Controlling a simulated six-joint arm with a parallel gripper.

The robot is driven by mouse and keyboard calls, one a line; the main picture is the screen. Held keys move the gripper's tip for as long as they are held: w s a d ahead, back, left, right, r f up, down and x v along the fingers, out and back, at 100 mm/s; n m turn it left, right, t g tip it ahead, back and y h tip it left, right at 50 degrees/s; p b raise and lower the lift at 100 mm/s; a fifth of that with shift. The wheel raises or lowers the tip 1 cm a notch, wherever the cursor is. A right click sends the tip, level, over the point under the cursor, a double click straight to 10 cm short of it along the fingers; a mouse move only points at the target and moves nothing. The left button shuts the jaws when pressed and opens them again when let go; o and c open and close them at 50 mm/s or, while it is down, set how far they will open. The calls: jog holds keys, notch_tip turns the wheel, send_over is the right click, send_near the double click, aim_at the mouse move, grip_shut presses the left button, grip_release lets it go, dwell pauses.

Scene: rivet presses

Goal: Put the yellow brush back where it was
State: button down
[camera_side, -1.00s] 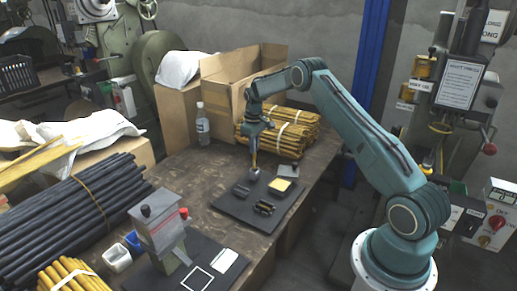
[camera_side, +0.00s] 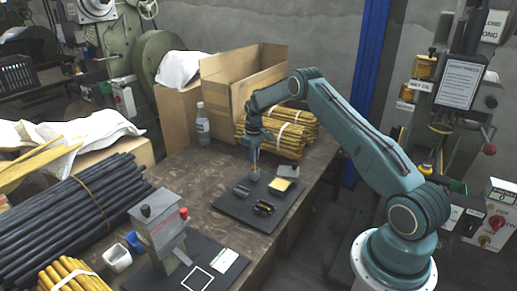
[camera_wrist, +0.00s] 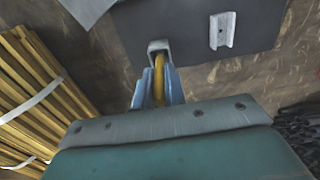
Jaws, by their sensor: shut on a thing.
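The yellow brush (camera_wrist: 159,82) shows as a narrow yellow piece between the two blue fingers of my gripper (camera_wrist: 158,90) in the wrist view. The gripper is shut on it. A grey bracket-like piece (camera_wrist: 158,46) is at the brush's far end; I cannot tell if they touch. In the side view my gripper (camera_side: 254,152) points down over the back part of a dark mat (camera_side: 236,208). The brush is too small there to make out clearly.
A light bracket (camera_wrist: 222,31) shows in the wrist view. Bundled yellow rods (camera_side: 284,142) lie behind. A bottle (camera_side: 202,128) stands left.

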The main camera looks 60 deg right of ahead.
jog(key=shift+f, duration=0.15)
jog(key=c, duration=1.5)
grip_release()
jog(key=shift+o, duration=0.2)
notch_tip(320, 180, up, 12)
jog(key=shift+r, duration=0.2)
